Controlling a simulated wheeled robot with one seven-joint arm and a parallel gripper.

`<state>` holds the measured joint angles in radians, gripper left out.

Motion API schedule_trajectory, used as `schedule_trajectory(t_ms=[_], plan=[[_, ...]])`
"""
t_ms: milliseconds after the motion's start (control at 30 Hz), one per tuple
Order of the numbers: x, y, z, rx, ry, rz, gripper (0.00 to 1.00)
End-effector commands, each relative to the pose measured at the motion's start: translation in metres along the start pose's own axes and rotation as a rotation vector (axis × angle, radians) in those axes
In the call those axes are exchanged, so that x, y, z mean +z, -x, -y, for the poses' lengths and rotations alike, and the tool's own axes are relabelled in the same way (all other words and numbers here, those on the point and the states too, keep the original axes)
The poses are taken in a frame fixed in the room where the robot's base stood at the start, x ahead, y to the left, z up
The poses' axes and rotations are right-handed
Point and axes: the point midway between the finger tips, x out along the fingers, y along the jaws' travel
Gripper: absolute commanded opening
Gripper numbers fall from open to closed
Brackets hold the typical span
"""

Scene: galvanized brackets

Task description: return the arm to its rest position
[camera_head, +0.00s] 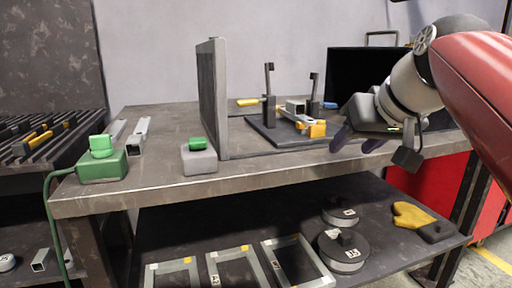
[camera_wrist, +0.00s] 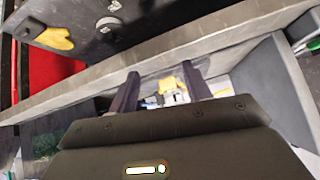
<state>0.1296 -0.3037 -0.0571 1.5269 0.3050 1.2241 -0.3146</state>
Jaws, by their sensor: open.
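My gripper (camera_head: 356,141) is at the right of the head view, in front of the bench's front edge, with its two dark fingers apart. In the wrist view my gripper (camera_wrist: 160,73) shows its fingers spread, with nothing held between them. Beyond the fingers, a yellow and pale part (camera_wrist: 172,90) shows small and partly hidden. My arm comes in from the right edge. On the bench (camera_head: 150,199) a dark fixture plate (camera_head: 262,132) carries upright clamps, a metal tube bracket (camera_head: 296,107) and a yellow block (camera_head: 317,130), left of my gripper.
A grey upright panel (camera_head: 221,100) stands left of the fixture. A green device (camera_head: 102,167) and a grey block with a green top (camera_head: 198,158) sit further left. The lower shelf holds frames, round weights (camera_head: 342,251) and a yellow glove (camera_head: 411,216). A red cabinet (camera_head: 425,187) is at right.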

Motion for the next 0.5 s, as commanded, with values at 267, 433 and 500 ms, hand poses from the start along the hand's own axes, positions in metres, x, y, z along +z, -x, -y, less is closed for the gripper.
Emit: schedule_trajectory(t_ms=[267, 433, 500], plan=[[0.130, -0.033, 0.016, 0.082, -0.071, 0.146, 0.49], [0.211, -0.054, 0.019, 0.134, -0.079, 0.215, 0.49], [0.236, -0.061, 0.020, 0.148, -0.078, 0.234, 0.49]])
